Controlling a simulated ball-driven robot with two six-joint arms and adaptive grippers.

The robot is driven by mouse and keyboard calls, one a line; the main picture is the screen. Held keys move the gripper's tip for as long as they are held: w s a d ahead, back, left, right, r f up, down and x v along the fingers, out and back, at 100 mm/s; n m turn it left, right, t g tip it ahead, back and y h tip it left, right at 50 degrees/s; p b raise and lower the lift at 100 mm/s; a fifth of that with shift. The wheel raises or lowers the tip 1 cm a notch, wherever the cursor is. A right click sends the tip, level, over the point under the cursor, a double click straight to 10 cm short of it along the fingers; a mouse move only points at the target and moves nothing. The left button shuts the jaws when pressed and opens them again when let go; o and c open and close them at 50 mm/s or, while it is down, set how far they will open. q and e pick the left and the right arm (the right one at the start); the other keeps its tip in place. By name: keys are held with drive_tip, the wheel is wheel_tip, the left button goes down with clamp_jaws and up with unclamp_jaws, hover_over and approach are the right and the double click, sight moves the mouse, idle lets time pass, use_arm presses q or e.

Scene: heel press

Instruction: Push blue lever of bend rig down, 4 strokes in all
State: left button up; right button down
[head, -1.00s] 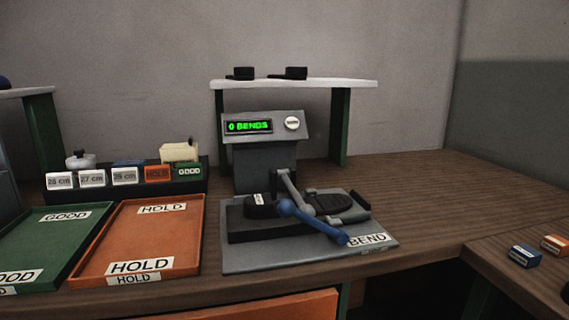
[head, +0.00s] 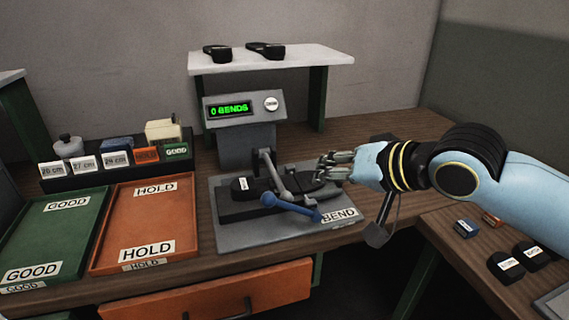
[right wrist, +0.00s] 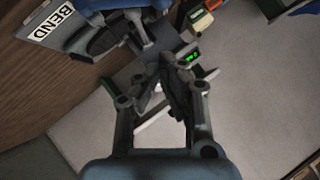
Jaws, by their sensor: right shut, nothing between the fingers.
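The bend rig (head: 241,146) stands on a grey base plate marked BEND, and its green display reads 0 BENDS. Its blue lever (head: 291,207) lies slanting over the front of the rig, with a ball at its left end. A black sole-shaped piece (head: 245,189) is clamped across the rig. My right gripper (head: 326,168) is shut and empty, above and to the right of the lever, apart from it. In the right wrist view the shut fingers (right wrist: 175,80) point towards the rig, and a blue part shows at the top. My left gripper is not in view.
A green GOOD tray (head: 52,235) and an orange HOLD tray (head: 136,225) lie left of the rig. A white shelf (head: 300,60) with black pieces stands behind. Small blocks and black pieces (head: 506,266) lie on the right-hand table. An orange drawer (head: 210,298) is below.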

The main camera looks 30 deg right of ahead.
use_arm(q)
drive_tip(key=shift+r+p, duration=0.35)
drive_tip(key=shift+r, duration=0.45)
use_arm(e)
drive_tip(key=shift+s+d+r, duration=0.1)
drive_tip(key=shift+d+r, duration=0.15)
drive_tip(key=shift+r, duration=0.45)
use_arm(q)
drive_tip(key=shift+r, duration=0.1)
use_arm(e)
drive_tip(key=s+a+f+x, duration=0.1)
drive_tip(key=f+x, duration=0.1)
drive_tip(key=x, duration=1.1)
drive_tip(key=shift+s+a, duration=0.25)
drive_tip(key=shift+s, duration=0.05)
